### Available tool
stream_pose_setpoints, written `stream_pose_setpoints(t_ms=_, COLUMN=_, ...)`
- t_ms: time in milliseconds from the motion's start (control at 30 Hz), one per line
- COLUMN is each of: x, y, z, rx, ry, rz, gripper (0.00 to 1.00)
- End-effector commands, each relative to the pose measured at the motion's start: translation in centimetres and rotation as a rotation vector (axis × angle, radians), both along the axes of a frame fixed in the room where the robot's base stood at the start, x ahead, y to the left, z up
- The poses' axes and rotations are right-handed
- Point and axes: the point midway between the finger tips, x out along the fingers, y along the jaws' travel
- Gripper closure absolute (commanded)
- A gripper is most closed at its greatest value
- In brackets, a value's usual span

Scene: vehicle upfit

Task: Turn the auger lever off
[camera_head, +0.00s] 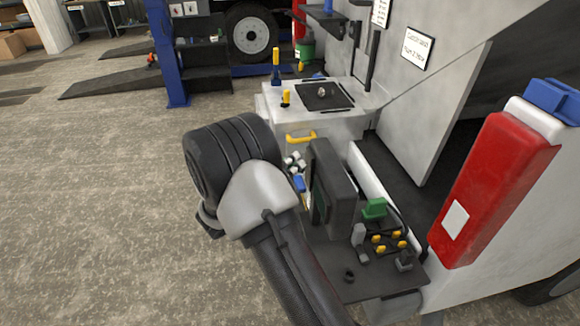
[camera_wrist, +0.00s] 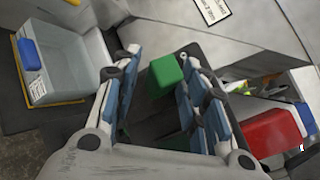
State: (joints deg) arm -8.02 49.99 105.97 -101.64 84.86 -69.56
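A green block-shaped handle (camera_head: 374,209) stands on a dark shelf beside several small yellow knobs (camera_head: 387,242). A green block (camera_wrist: 165,75), which looks like the same handle, shows between and beyond my fingers in the wrist view. My gripper (camera_wrist: 158,54) is open, with blue pads apart and nothing held. In the head view my gripper (camera_head: 297,172) is mostly hidden behind my arm, left of an upright dark panel (camera_head: 334,187). Two yellow-topped levers (camera_head: 276,66) (camera_head: 286,98) stand at the white cabinet. No readable label tells me which one is the auger lever.
A white cabinet (camera_head: 300,128) with a yellow handle stands behind the shelf. A red box (camera_head: 490,185) is on the vehicle's right side, also in the wrist view (camera_wrist: 270,132). A grey bin (camera_wrist: 62,62) is at the wrist view's left. Open floor lies left.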

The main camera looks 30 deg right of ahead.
Motion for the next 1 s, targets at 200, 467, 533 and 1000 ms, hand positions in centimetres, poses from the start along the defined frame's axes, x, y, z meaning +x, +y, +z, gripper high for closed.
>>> stream_pose_setpoints(t_ms=200, x=0.26, y=-0.66, z=0.01, rx=0.0, ry=0.0, rz=0.001, gripper=0.6)
stream_pose_setpoints(t_ms=467, x=0.26, y=-0.62, z=0.02, rx=0.0, ry=0.0, rz=0.001, gripper=0.66)
stream_pose_setpoints(t_ms=533, x=0.25, y=-0.61, z=0.02, rx=0.0, ry=0.0, rz=0.001, gripper=0.71)
stream_pose_setpoints(t_ms=1000, x=0.24, y=-0.61, z=0.01, rx=0.0, ry=0.0, rz=0.0, gripper=1.0)
